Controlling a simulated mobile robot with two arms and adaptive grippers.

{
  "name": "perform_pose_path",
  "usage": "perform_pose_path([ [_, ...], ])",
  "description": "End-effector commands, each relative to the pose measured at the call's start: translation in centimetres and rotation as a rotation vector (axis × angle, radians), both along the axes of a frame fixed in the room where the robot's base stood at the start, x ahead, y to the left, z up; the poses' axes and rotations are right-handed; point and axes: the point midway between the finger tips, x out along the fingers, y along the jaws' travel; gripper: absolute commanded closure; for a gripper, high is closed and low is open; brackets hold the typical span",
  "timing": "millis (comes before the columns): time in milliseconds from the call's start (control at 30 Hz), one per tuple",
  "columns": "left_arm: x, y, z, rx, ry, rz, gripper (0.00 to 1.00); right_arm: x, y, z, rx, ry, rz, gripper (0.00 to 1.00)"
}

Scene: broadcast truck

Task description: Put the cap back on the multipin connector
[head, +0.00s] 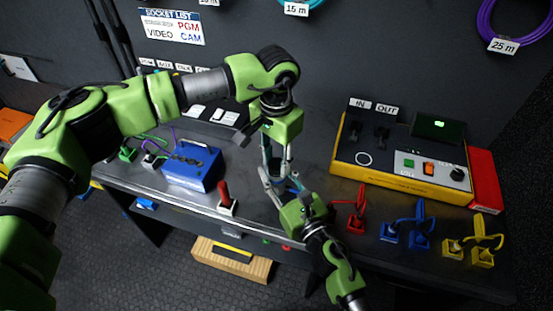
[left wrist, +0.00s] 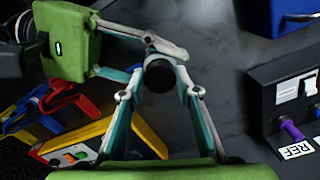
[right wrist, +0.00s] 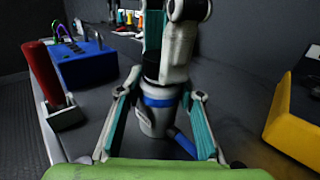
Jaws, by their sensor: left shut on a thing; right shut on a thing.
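A grey multipin connector (right wrist: 158,121) with a blue band shows in the right wrist view, between the fingers of my right gripper (right wrist: 160,96), which is shut on it. A blue piece sticks out at its lower right. My left gripper (head: 275,163) comes down from above and is shut on the dark round cap (left wrist: 158,76). In the right wrist view the cap's dark edge (right wrist: 151,72) is directly above the connector, close to its top. I cannot tell whether they touch. In the head view the fingers hide most of both.
On the bench, a yellow-sided control box (head: 400,180) stands to the right and a blue box (head: 192,166) to the left. A red-handled switch (head: 226,200) is left of the grippers. Red, blue and yellow cable plugs (head: 420,236) lie along the right front.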

Motion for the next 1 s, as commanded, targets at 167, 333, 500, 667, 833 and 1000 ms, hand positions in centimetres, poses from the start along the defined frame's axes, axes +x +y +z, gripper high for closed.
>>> perform_pose_path([
  [167,0.0,0.0,0.1,-0.001,-0.001,-0.102,0.76,0.0,0.0,0.0,0.000,0.000,-0.001,1.00],
  [333,0.0,0.0,0.1,-0.001,0.000,-0.107,0.76,0.0,0.0,0.0,0.000,0.001,-0.001,1.00],
  [500,0.0,0.0,0.1,-0.001,-0.001,-0.105,0.54,0.0,-0.1,0.0,0.000,0.001,-0.001,1.00],
  [667,0.0,0.0,0.1,-0.001,-0.001,-0.105,0.53,0.0,0.0,0.0,0.000,0.001,-0.001,1.00],
  [833,0.0,0.0,0.1,-0.001,-0.001,-0.104,0.53,0.0,0.0,0.0,0.000,0.001,-0.001,1.00],
  [1000,0.1,0.0,1.2,0.000,-0.003,-0.104,0.53,0.0,0.0,0.0,0.000,0.001,-0.001,1.00],
])
